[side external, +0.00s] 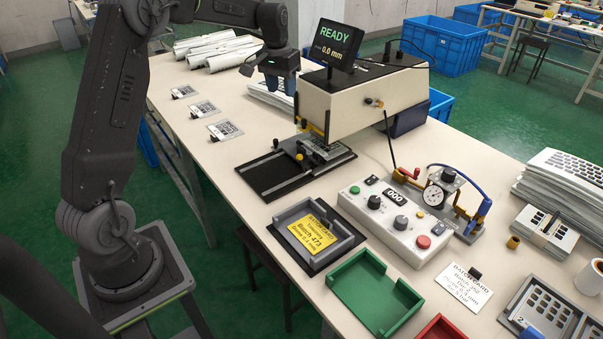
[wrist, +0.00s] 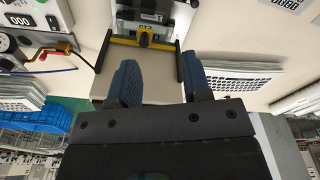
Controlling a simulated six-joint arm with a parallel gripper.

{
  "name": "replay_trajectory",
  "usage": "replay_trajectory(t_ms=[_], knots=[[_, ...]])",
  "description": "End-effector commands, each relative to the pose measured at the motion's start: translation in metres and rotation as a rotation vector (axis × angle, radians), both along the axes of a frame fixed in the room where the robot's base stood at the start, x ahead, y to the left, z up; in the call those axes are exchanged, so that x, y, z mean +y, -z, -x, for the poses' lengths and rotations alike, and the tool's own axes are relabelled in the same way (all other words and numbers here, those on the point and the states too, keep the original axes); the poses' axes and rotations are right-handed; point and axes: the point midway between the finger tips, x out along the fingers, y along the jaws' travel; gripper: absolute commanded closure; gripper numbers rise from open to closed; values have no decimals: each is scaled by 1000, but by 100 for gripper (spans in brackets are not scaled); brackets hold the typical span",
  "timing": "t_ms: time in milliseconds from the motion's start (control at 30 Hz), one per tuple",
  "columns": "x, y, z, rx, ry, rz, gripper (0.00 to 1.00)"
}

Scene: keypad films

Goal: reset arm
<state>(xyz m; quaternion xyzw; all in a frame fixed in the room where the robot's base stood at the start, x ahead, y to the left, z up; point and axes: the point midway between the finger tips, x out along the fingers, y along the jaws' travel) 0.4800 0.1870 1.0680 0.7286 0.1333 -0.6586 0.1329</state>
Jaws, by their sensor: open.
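My gripper (side external: 281,88) hangs above the table beside the beige press machine, over a stack of white sheets (side external: 268,99). In the wrist view my gripper (wrist: 159,80) shows two blue fingers set apart with nothing between them. My arm is raised and bent at the upper left of the side view. The press machine (side external: 358,92) has a display (side external: 335,45) reading READY and 0.0 mm. A small plate lies on its dark bed (side external: 283,178). In the wrist view the yellow-and-black frame of the press (wrist: 143,41) lies just beyond the fingers.
A control box (side external: 393,223) reads 000, with a dial gauge device (side external: 440,195) beside it. A grey tray (side external: 315,230) holds a yellow card; a green tray (side external: 375,295) is empty. Several small cards (side external: 204,109) and paper rolls (side external: 213,48) lie behind. Blue crates (side external: 440,42) stand on the floor.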

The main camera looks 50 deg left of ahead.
Motion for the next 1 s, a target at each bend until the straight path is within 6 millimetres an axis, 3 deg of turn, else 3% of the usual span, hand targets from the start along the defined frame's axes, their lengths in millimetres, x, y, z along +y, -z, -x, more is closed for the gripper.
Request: replay_trajectory(t_ms=[33, 200, 400, 533, 700, 833, 1000], knots=[[-24, -20, 11, -24, 28, -14, 56], [-89, -63, 55, -98, 103, -48, 56], [-155, -88, 123, -189, 192, -75, 56], [-188, -90, 172, -250, 250, -87, 56], [-218, -78, 231, -325, 316, -93, 56], [-230, -64, 260, -364, 351, -93, 56], [-235, -55, 276, -387, 369, -93, 56]])
